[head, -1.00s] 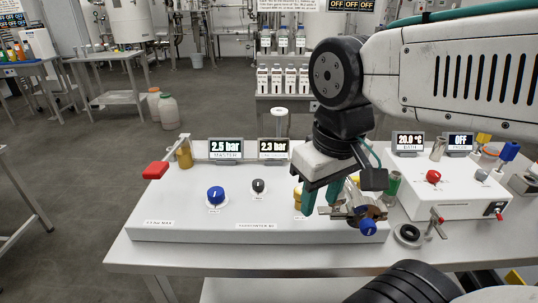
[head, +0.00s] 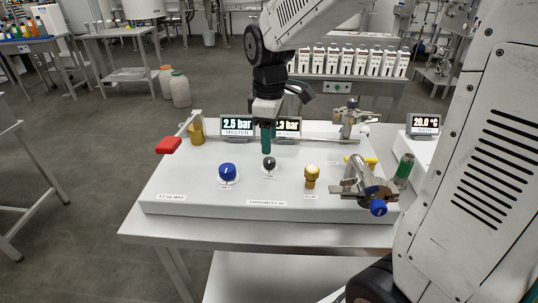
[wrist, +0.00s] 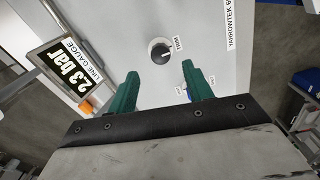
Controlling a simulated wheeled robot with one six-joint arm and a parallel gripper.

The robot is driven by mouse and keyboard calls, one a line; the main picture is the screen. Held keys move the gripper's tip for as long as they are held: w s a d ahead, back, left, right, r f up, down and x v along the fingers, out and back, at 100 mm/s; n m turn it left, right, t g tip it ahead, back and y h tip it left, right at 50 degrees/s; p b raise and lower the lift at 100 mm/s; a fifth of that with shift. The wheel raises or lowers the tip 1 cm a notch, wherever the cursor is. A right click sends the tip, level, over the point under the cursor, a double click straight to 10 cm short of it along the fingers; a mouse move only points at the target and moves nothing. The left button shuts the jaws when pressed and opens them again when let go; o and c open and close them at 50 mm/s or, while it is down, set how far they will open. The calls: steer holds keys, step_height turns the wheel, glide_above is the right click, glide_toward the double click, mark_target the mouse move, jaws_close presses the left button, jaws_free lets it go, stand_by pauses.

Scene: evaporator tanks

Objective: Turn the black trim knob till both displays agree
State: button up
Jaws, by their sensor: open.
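The black trim knob (head: 268,163) sits on the white panel (head: 215,192), right of a larger blue knob (head: 227,172). In the wrist view the trim knob (wrist: 161,51) shows a white pointer line and a TRIM label. My gripper (head: 266,147) hangs just above the trim knob in the head view. Its green fingers (wrist: 158,88) are open and apart, with the knob beyond and between them, not touched. The master display (head: 238,126) reads 2.5 bar. The line gauge display (wrist: 68,72) reads 2.3 bar; my gripper partly hides it in the head view.
A red-handled lever (head: 169,145) stands at the panel's left. A brass knob (head: 311,177), a blue-ended valve (head: 372,190) and a green cylinder (head: 404,170) stand to the right. Another display (head: 424,124) reads 20.0 °C. The panel's front left is clear.

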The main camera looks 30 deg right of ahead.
mark_target(269, 159)
step_height(269, 159, down, 6)
steer(key=shift+r, duration=0.1)
steer(key=c, duration=1)
